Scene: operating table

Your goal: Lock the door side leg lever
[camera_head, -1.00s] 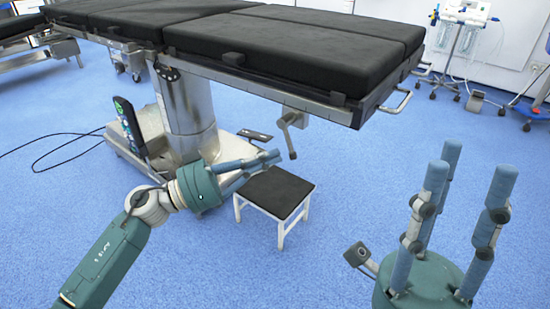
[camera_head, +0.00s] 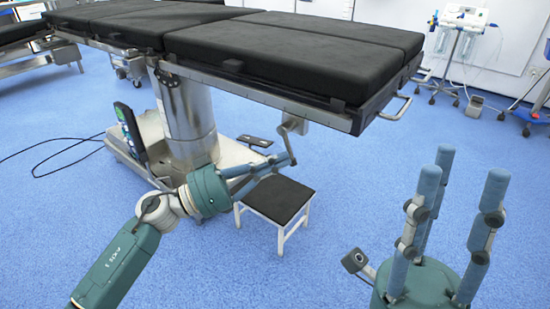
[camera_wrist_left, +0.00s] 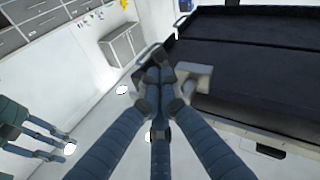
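The door side leg lever (camera_head: 286,132) is a grey metal crank hanging under the near right end of the black-padded operating table (camera_head: 284,92). My left gripper (camera_head: 288,160) reaches in from the left, with its blue fingertips at the lever's lower end. In the left wrist view the fingers (camera_wrist_left: 158,75) draw close together at the tips, beside the grey lever (camera_wrist_left: 197,74). The fingertips overlap the lever, so I cannot tell whether they grip it. My right gripper (camera_head: 456,165) is open and empty at the lower right, its three fingers pointing up and apart.
A low stool (camera_head: 278,198) with a dark seat stands below my left gripper. The table's column (camera_head: 188,120) and base are behind it. A side handle (camera_head: 396,107) juts from the table's right end. Blue floor is clear to the right of the stool.

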